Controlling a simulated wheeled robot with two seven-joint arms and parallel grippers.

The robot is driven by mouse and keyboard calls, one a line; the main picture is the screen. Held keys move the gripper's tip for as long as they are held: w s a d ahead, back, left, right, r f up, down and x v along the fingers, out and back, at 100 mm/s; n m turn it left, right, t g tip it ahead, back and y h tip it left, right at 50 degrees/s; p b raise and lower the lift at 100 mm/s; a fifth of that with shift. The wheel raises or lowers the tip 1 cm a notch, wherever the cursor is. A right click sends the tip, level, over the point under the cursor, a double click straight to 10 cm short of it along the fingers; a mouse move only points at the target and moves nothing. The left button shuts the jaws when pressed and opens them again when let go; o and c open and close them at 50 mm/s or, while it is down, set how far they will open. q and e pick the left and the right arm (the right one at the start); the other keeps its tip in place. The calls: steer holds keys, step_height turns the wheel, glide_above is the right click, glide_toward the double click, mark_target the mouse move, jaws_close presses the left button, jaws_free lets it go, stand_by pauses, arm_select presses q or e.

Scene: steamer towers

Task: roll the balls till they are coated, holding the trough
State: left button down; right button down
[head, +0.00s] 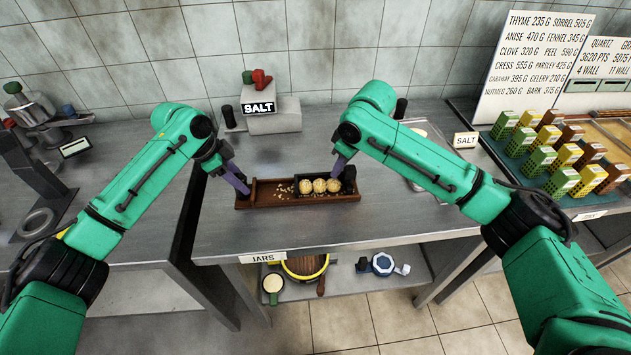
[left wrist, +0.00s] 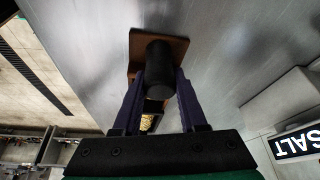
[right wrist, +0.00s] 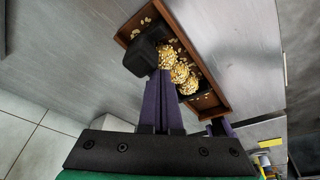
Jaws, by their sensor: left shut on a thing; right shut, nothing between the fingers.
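The brown wooden trough (head: 283,203) lies on the steel counter. Three balls (head: 319,186) sit in a row in its right half; in the right wrist view the balls (right wrist: 179,73) look covered with pale flakes, though their undersides are hidden. A dark frame with a black block (right wrist: 146,50) is at the balls. My left gripper (head: 240,184) is shut on the trough's black handle (left wrist: 160,70) at the left end. My right gripper (head: 337,166) is shut and empty, its tips close against the black block; contact is unclear.
Loose flakes (head: 285,189) lie in the trough. A grey block with a SALT sign (head: 259,107) stands behind it. A tray of coloured boxes (head: 551,146) is at the right. The counter in front of the trough is clear.

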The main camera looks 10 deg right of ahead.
mark_target(337, 181)
steer(key=shift+r, duration=1.75)
steer(key=r, duration=0.1)
steer(key=a+r, duration=0.1)
steer(key=r, duration=0.1)
steer(key=shift+r, duration=0.25)
stand_by(0.4)
arm_select(q)
steer(key=shift+c, duration=1.9)
jaws_free()
steer(key=shift+f, duration=0.1)
arm_select(e)
steer(key=shift+w, duration=0.1)
